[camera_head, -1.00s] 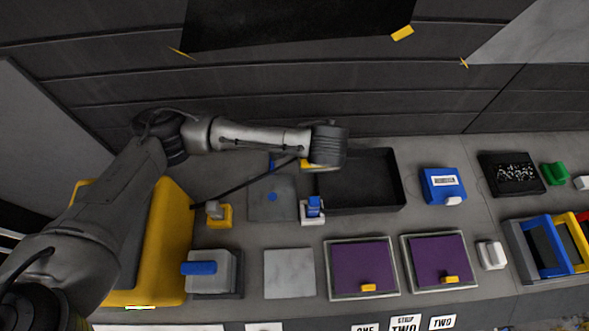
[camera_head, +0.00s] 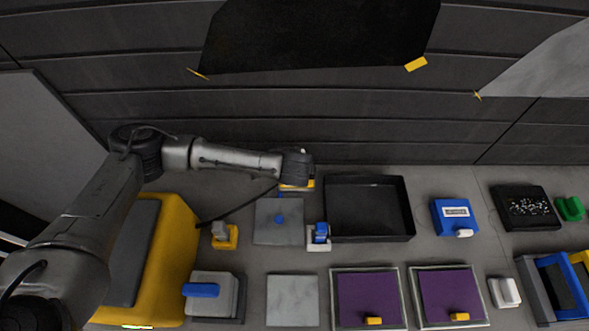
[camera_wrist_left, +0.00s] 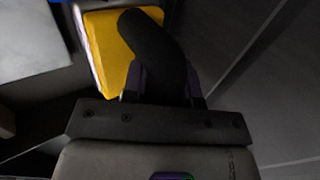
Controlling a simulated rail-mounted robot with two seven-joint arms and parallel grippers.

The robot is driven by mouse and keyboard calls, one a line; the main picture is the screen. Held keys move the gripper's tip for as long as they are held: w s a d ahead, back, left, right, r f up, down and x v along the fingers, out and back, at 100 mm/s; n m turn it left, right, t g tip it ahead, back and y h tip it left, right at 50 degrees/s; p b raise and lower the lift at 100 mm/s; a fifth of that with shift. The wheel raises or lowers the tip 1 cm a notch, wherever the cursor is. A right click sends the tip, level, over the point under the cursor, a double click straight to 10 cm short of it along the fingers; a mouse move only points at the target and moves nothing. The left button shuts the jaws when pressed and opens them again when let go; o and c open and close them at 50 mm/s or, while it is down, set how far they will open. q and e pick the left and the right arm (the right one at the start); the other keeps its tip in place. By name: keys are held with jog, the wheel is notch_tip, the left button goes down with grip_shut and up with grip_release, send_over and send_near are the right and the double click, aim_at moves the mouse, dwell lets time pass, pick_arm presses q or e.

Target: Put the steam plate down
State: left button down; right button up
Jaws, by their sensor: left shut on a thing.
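The steam plate is yellow with a pale edge and a thick black handle; it shows in the left wrist view (camera_wrist_left: 113,58). In the head view only a thin yellow part of the steam plate (camera_head: 298,187) shows under my wrist. My left gripper (camera_wrist_left: 160,90) is shut on its black handle. The wrist hides most of the plate in the head view. It is at the back of the bench, behind a grey square pad with a blue knob (camera_head: 290,234) and left of the black tray (camera_head: 369,237). I cannot tell whether the plate touches the bench. My right gripper is not in view.
A black hose (camera_head: 240,209) runs from the plate towards the yellow machine (camera_head: 180,245) at left. A small blue and white tool (camera_head: 320,235) stands beside the grey pad. Purple panels (camera_head: 367,294) lie in front. Bare bench shows left of the grey pad.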

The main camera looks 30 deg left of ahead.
pick_arm(q)
jog(key=shift+f, duration=0.85)
jog(key=shift+f, duration=0.1)
jog(key=c, duration=0.9)
grip_release()
jog(key=shift+f, duration=0.1)
jog(key=p+v, duration=0.1)
jog(key=v, duration=1)
jog(key=shift+o, duration=0.5)
jog(key=shift+s+d+r, duration=0.15)
jog(key=shift+s+r, duration=0.1)
jog(key=shift+r, duration=0.35)
